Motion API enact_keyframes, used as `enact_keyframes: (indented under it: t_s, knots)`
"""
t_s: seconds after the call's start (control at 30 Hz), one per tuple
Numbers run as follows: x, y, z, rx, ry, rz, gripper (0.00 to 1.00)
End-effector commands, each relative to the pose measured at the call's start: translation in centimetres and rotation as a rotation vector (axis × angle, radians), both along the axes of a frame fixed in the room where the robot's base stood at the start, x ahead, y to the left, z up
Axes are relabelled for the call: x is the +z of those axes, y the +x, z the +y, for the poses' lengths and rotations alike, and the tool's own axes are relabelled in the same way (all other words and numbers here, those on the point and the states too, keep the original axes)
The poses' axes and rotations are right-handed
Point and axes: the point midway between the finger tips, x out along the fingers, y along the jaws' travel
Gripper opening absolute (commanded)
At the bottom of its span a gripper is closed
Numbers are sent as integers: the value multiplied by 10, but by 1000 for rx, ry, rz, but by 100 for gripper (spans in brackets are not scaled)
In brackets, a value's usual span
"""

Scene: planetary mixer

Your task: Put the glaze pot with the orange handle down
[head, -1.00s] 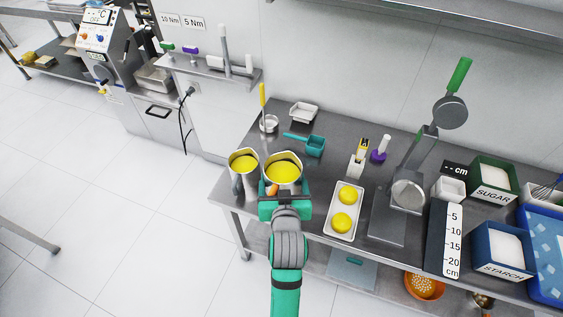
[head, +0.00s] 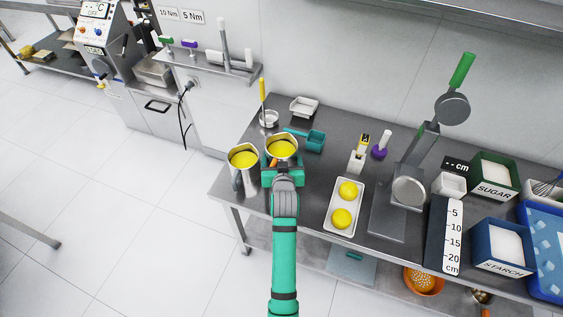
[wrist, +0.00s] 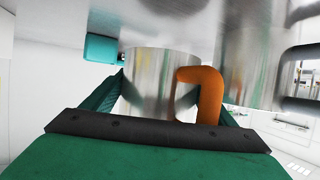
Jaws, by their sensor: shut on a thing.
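The glaze pot with the orange handle (head: 282,157) is a metal pot with yellow glaze inside. It is upright at the front left of the steel table (head: 311,190). My gripper (head: 281,172) is shut on it from the front side. In the wrist view the metal wall of this pot (wrist: 150,75) is between the fingers, and its orange handle (wrist: 203,92) shows beside the right finger. I cannot tell whether its base touches the table. A second pot of yellow glaze (head: 243,161), with a grey handle, stands close on its left.
A teal scoop (head: 315,140) lies just behind and right of the held pot. A small metal cup (head: 269,119) and a white dish (head: 304,107) are behind. A white tray with yellow balls (head: 344,209) is to the right. The table's left edge is near.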

Motion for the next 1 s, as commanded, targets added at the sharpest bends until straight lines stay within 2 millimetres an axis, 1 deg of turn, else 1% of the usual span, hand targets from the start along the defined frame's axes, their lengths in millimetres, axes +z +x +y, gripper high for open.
enact_keyframes:
  t_s: [0.17, 0.27, 0.4, 0.5, 0.9, 0.93, 0.97, 1.0]
  knots:
    - [-4, 6, 0, 0, 0, -6, 33]
    - [-10, 11, 1, 0, 0, -4, 33]
    - [-30, 10, 0, 0, 0, -2, 33]
    - [-38, 10, 0, 0, 0, -3, 33]
    - [-42, 10, 1, 0, 0, -5, 33]
    - [-44, 9, 1, 0, 0, -1, 84]
    - [-44, 9, 1, 0, 0, -1, 87]
    - [-44, 9, 1, 0, 0, -1, 87]
